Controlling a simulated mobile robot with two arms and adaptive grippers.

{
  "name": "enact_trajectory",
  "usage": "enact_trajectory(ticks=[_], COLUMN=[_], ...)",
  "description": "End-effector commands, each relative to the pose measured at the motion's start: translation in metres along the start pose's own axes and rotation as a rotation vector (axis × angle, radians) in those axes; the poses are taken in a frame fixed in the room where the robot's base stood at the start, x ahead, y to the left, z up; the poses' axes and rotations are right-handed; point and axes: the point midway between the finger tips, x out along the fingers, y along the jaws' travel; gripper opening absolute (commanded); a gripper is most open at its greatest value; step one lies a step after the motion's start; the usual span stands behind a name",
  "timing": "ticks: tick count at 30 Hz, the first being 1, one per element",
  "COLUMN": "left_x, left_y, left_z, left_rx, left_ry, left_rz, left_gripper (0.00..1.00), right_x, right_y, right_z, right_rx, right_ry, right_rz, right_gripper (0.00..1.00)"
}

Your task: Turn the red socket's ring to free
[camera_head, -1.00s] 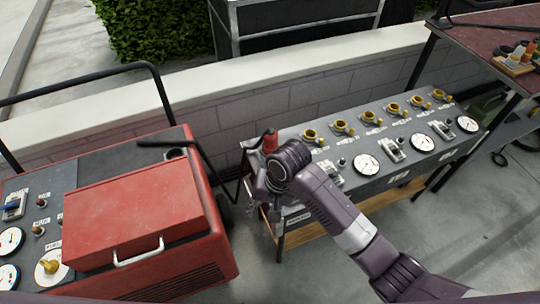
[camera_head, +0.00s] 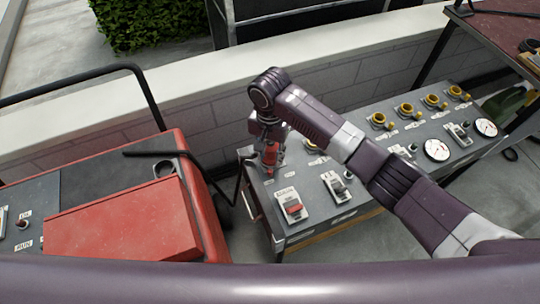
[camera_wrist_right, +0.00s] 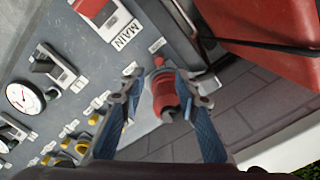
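The red socket (camera_head: 270,155) stands at the far left corner of the grey panel (camera_head: 350,205). It also shows in the right wrist view (camera_wrist_right: 165,90), with its ring facing the gripper. My right gripper (camera_head: 268,145) is directly over it, pointing down. In the right wrist view its two blue-padded fingers (camera_wrist_right: 165,85) are apart, one on each side of the red socket, with small gaps visible. The exact ring position is too small to read. My left gripper is not in view.
The panel carries a red switch (camera_head: 293,208) marked MAIN, grey switches, yellow sockets (camera_head: 405,109) and round gauges (camera_head: 437,149). A red machine (camera_head: 125,220) with a black handle stands close on the left. A low wall (camera_head: 220,105) runs behind the panel.

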Motion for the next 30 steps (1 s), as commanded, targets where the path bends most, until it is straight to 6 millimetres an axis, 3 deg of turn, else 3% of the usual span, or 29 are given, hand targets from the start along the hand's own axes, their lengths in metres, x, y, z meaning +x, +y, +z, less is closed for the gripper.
enact_trajectory(ticks=[12,16,25,30], left_x=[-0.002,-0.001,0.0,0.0], left_y=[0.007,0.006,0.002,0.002], left_z=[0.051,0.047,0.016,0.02], left_rx=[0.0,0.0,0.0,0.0], left_ry=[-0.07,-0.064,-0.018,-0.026], left_rz=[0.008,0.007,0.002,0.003], left_gripper=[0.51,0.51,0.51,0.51], right_x=[0.062,0.072,0.075,0.074], right_y=[0.001,0.0,0.0,0.0], right_z=[0.0,0.0,0.0,0.0], right_rx=[0.001,0.0,0.0,0.0], right_ry=[-0.002,-0.001,0.0,0.0], right_rz=[0.002,0.001,0.0,0.0], right_gripper=[0.3,0.3,0.3,0.12])
